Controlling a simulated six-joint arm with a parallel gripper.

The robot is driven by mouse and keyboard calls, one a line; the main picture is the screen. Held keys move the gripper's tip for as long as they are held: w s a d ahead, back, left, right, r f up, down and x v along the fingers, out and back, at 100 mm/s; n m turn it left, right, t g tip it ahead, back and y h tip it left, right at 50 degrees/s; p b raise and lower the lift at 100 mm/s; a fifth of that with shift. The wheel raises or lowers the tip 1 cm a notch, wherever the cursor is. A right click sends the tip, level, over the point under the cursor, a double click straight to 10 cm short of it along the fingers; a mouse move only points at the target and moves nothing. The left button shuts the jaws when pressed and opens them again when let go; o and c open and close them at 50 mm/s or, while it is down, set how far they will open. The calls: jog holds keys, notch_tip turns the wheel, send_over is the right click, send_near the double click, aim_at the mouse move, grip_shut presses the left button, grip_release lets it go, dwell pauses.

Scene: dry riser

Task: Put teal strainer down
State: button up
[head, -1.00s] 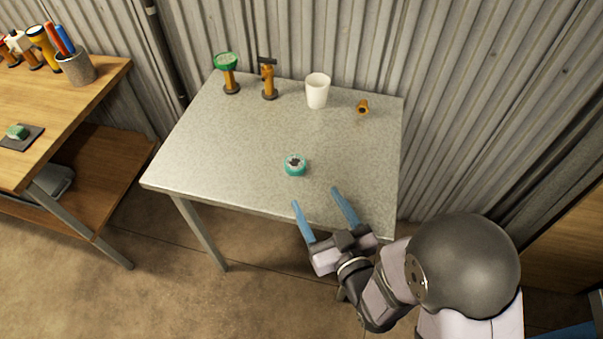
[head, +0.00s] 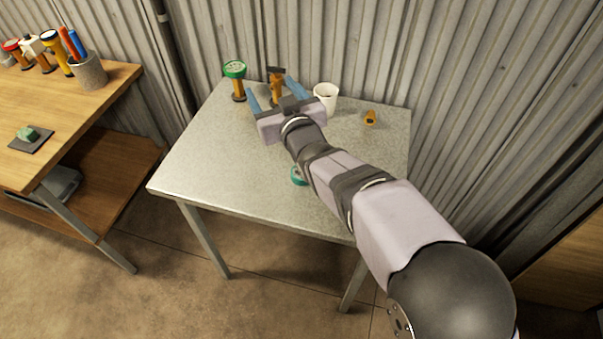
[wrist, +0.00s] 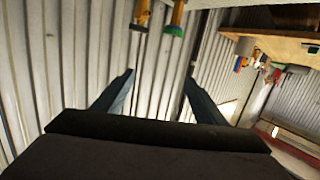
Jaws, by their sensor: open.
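The teal strainer (head: 297,176) sits on the grey speckled table (head: 205,165), near its middle. My forearm hides part of it in the head view, and I cannot make it out in the wrist view. My gripper (head: 271,87) is open, over the back of the table and well beyond the strainer. Its blue fingers appear on either side of an orange tool with a dark head (head: 275,83); I cannot tell how near they are to it. In the wrist view my gripper (wrist: 159,78) shows nothing between its fingers.
A green-topped orange tool (head: 236,80) stands left of my gripper. A white cup (head: 327,97) stands close on its right, and a small orange piece (head: 370,118) lies farther right. A corrugated wall (head: 350,40) rises behind. The table's left front is clear.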

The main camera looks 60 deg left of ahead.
jog(key=w+d+f+m+h, duration=0.1)
jog(key=d+f+m+h, duration=0.3)
jog(key=d+f+h, duration=0.85)
jog(key=shift+y, duration=0.25)
jog(key=shift+p+x, duration=0.75)
jog(key=shift+x, duration=2.4)
jog(key=shift+s+a+r, duration=0.1)
jog(key=shift+s+a, duration=0.1)
jog(key=shift+c, duration=0.2)
jog(key=c, duration=1.2)
jog(key=shift+r, duration=0.1)
